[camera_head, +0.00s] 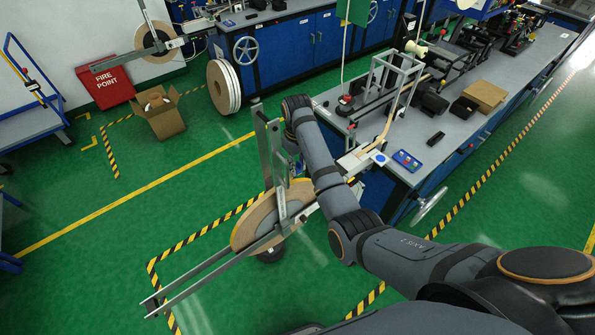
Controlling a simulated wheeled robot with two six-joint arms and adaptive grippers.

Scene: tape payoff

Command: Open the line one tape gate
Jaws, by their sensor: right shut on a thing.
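The near tape payoff has a tan tape reel (252,228) and long grey rails (195,283) reaching to the lower left. A grey upright gate piece (263,150) stands over the reel. My right arm reaches in from the lower right, and its wrist bends down beside this piece. My right gripper (288,146) is shut on the gate piece; its fingertips are mostly hidden by the wrist and the uprights. I cannot read any line number on the payoff. My left gripper is not in view.
A blue workbench (400,150) with machinery stands right of the payoff. A second payoff reel (152,42), an open cardboard box (165,122) and a red fire-point box (107,88) stand at the back left. Striped tape marks the floor. Green floor left of the payoff is clear.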

